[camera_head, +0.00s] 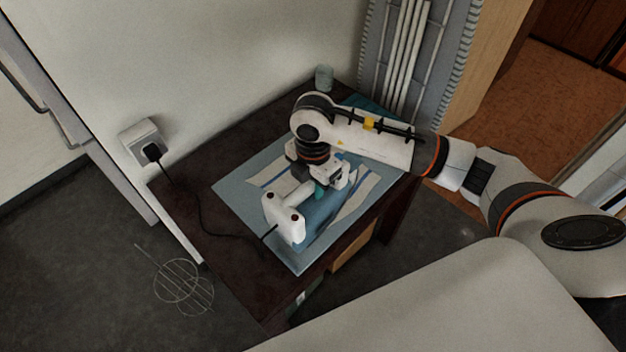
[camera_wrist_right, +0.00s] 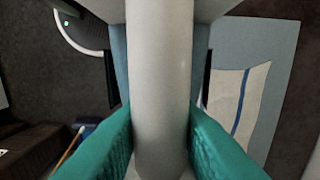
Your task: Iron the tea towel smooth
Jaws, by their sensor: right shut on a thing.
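The white iron (camera_head: 283,216) rests or hovers low over the tea towel (camera_head: 355,197); contact cannot be told. The towel is pale with blue stripes and lies on a blue-grey mat (camera_head: 232,193) on a dark table. The iron and my arm hide its middle. My right gripper (camera_head: 319,187) is shut on the iron's handle. In the right wrist view the teal finger pads (camera_wrist_right: 160,140) press both sides of the pale handle (camera_wrist_right: 160,80). A flat part of the towel (camera_wrist_right: 238,100) shows there on the right. My left gripper is out of view.
A black cord (camera_head: 205,225) runs across the table (camera_head: 180,188) to a plug in the wall socket (camera_head: 143,138). A small grey-green cup (camera_head: 323,77) stands at the back corner. A radiator (camera_head: 412,50) is behind. A wire object (camera_head: 183,286) lies on the floor, left.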

